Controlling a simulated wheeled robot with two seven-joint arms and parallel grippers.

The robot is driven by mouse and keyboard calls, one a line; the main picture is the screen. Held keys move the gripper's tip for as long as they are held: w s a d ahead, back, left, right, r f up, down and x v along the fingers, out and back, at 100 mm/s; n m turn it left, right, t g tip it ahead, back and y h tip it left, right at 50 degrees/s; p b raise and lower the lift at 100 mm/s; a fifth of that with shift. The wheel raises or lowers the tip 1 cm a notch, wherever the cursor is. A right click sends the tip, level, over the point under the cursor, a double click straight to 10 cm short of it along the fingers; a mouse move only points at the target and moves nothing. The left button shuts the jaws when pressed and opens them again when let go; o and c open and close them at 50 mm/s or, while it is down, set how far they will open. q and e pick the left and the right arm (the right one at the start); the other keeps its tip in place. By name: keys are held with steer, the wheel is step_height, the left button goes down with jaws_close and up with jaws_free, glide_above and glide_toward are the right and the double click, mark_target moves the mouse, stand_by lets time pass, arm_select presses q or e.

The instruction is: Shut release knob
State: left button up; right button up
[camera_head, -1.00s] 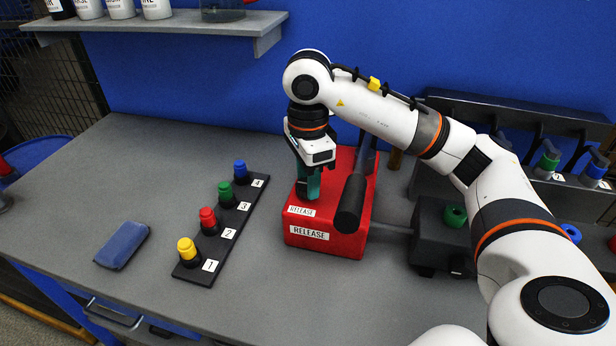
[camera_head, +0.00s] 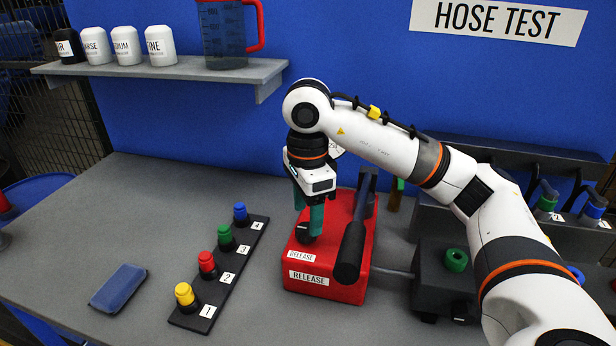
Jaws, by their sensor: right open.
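The red release box (camera_head: 325,291) stands on the grey workbench and carries two RELEASE labels. A dark lever with a thick black handle (camera_head: 350,252) lies along its right side. My right gripper (camera_head: 309,226) points down over the left part of the box top, left of the lever. Its teal fingers are open and reach down around or beside a small dark knob (camera_head: 304,236). The fingers hide most of the knob, so I cannot tell whether they touch it. My left gripper is not in view.
A black strip (camera_head: 222,270) with yellow, red, green and blue knobs is left of the box. A blue pad (camera_head: 119,288) lies farther left. A dark block (camera_head: 440,280) with a green ring stands right. A shelf (camera_head: 170,72) holds containers and a jug.

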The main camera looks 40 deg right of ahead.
mark_target(308, 228)
step_height(308, 228, up, 9)
steer(key=p, duration=0.2)
stand_by(0.6)
